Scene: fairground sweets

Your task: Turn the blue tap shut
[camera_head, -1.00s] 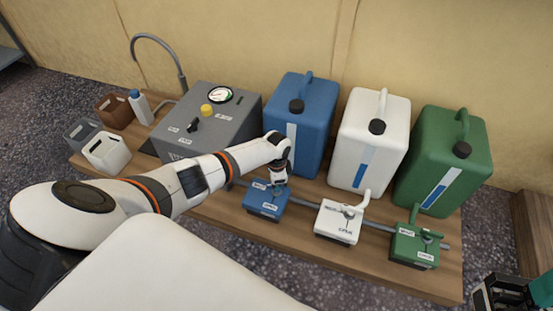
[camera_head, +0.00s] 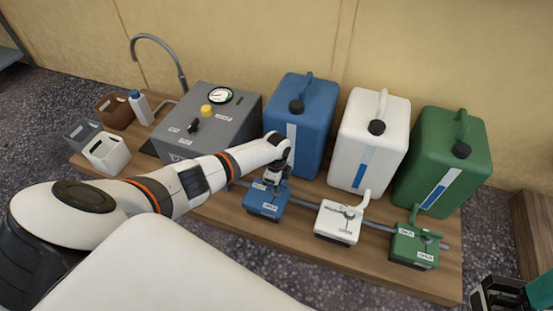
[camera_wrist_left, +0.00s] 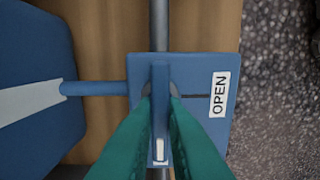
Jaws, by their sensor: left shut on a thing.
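The blue tap (camera_head: 265,209) is a blue block on the grey pipe in front of the blue canister (camera_head: 318,112). My left gripper (camera_head: 275,187) comes down on it from above. In the left wrist view its teal fingers (camera_wrist_left: 160,115) are shut on the blue tap's lever (camera_wrist_left: 159,80), one on each side. The lever lies along the pipe, its white-marked end towards the bottom of that view, at about a right angle to the OPEN label (camera_wrist_left: 219,94). The fingers cover part of the block. My right gripper (camera_head: 500,292) is partly cut off at the lower right.
A white tap (camera_head: 338,223) and a green tap (camera_head: 414,246) stand to the right on the same pipe, before the white canister (camera_head: 372,140) and green canister (camera_head: 440,160). A grey machine (camera_head: 210,125) with a gauge stands left. The bench's front strip (camera_head: 300,255) is clear.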

